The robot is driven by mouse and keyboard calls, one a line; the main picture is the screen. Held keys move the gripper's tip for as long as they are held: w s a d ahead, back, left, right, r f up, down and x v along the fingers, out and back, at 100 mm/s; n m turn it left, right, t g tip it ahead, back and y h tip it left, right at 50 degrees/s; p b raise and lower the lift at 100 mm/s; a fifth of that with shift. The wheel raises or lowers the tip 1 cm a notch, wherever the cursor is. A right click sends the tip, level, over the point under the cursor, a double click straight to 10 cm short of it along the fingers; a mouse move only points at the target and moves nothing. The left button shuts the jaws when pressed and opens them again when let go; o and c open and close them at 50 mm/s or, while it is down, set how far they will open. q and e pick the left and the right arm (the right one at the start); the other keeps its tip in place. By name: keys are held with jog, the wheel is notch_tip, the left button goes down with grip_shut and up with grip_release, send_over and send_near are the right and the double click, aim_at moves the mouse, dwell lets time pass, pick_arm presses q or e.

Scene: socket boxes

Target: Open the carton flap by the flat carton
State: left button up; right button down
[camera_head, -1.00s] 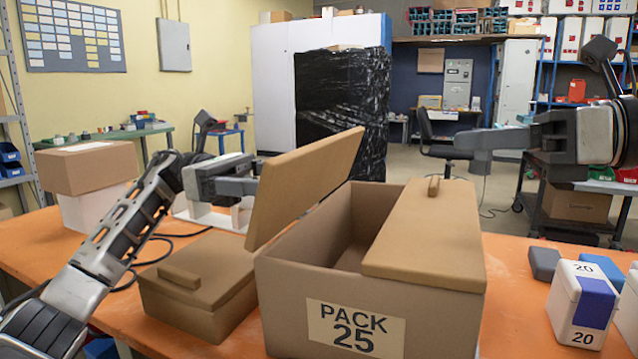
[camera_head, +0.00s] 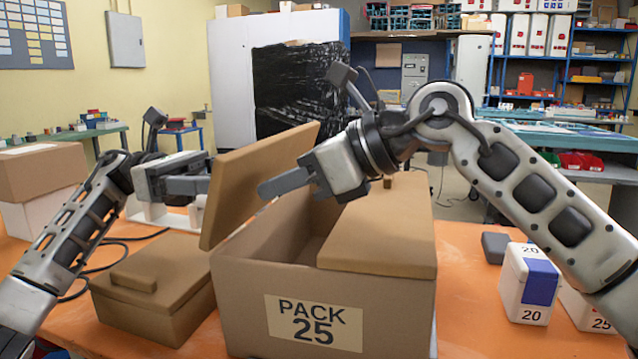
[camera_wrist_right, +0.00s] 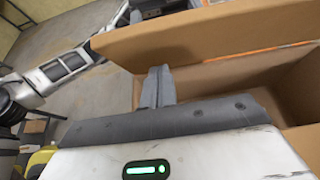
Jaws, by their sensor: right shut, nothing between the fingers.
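The large PACK 25 carton (camera_head: 240,295) stands on the orange table. Its left flap (camera_head: 245,180), on the side of the flat carton (camera_head: 150,285), is raised and tilts up. Its right flap (camera_head: 385,235) lies shut. My right gripper (camera_head: 262,190) is shut and empty above the carton's opening, on the inner side of the raised flap; contact is unclear. In the right wrist view its fingers (camera_wrist_right: 157,88) point toward that flap (camera_wrist_right: 215,38). My left gripper (camera_head: 195,185) is at the flap's outer side, its fingertips partly hidden, so its opening is unclear.
Stacked boxes (camera_head: 40,172) stand at the far left of the table. White and blue boxes (camera_head: 528,285) and a dark grey block (camera_head: 495,247) stand right of the carton. Cables lie behind the flat carton.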

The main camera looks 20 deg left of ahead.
aim_at(246, 181)
pick_arm(q)
jog(key=shift+f, duration=0.55)
pick_arm(e)
jog(key=shift+a+r, duration=0.15)
jog(key=shift+a, duration=0.45)
pick_arm(q)
jog(key=shift+s+d, duration=0.1)
pick_arm(e)
jog(key=shift+s+a+r, duration=0.1)
jog(key=shift+a+r, duration=0.25)
jog(key=shift+a, duration=0.4)
pick_arm(q)
jog(key=o, duration=1.4)
pick_arm(e)
jog(key=shift+a, duration=0.2)
pick_arm(q)
jog(key=shift+r, duration=0.1)
pick_arm(e)
jog(key=shift+s, duration=0.1)
